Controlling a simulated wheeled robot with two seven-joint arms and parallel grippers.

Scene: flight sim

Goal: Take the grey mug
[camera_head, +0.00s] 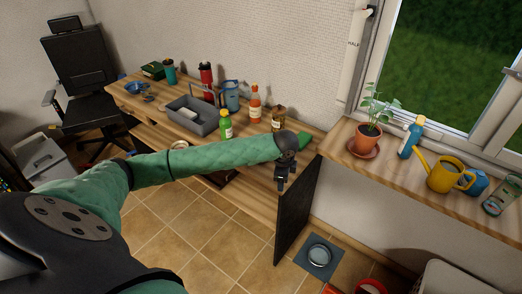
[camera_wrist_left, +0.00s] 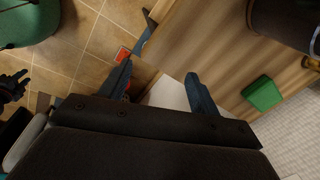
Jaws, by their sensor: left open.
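I cannot pick out a grey mug for certain in either view. A pale round rim (camera_head: 180,145) shows just above my left forearm, mostly hidden by it; I cannot tell what it is. My left gripper (camera_head: 283,184) is at the right end of the wooden desk (camera_head: 255,205), pointing down. In the left wrist view, its two fingers (camera_wrist_left: 160,70) are spread with nothing between them.
The desk holds a grey tray (camera_head: 205,125), a green bottle (camera_head: 225,126), an orange bottle (camera_head: 255,108), a brown jar (camera_head: 278,120) and a green block (camera_wrist_left: 262,94). A potted plant (camera_head: 367,135) and yellow watering can (camera_head: 442,178) stand on the sill.

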